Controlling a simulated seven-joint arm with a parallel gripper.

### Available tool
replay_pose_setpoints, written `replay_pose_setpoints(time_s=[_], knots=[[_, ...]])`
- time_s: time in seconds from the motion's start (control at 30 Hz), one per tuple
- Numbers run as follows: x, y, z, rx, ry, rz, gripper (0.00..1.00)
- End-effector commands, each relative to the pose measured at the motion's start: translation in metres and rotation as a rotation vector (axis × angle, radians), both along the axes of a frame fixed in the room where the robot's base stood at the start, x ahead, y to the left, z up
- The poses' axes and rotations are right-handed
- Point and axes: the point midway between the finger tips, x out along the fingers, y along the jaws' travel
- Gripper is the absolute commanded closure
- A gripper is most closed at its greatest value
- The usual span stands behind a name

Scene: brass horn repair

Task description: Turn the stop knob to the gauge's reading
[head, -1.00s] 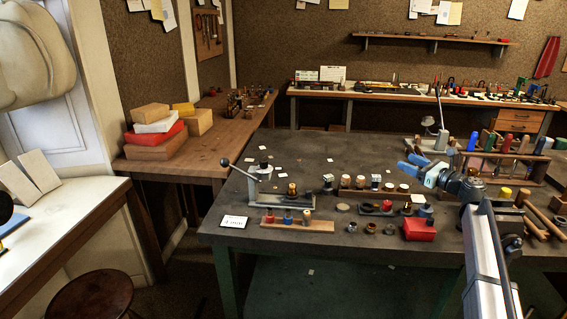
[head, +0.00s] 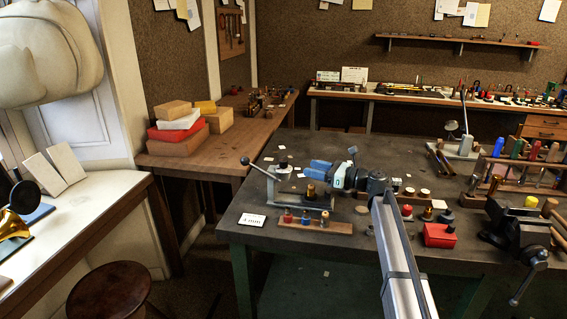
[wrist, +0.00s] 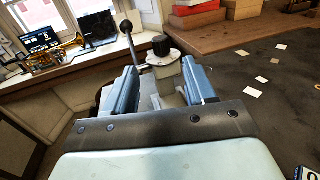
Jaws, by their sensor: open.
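The stop knob (head: 283,161) is a dark cap on a pale round base at the back of a grey metal fixture (head: 290,200). In the wrist view the knob (wrist: 161,45) stands beyond and between my fingertips, apart from both. My gripper (head: 318,168) is open and empty over the fixture's right part, and its blue fingers (wrist: 160,68) show in the wrist view. A lever with a black ball (head: 245,161) rises at the fixture's left. A white card (head: 252,220) lies in front; its writing is too small to read surely. I cannot pick out a gauge.
A red box (head: 438,235) and a vise (head: 515,230) stand to the right. Loose paper squares lie behind the fixture.

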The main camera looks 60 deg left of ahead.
Motion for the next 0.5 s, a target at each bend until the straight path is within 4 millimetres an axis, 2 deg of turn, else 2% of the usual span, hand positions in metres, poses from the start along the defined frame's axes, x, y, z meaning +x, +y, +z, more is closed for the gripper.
replay_pose_setpoints(time_s=[0.5], knots=[[-0.043, 0.077, 0.000, 0.001, -0.001, -0.001, 0.45]])
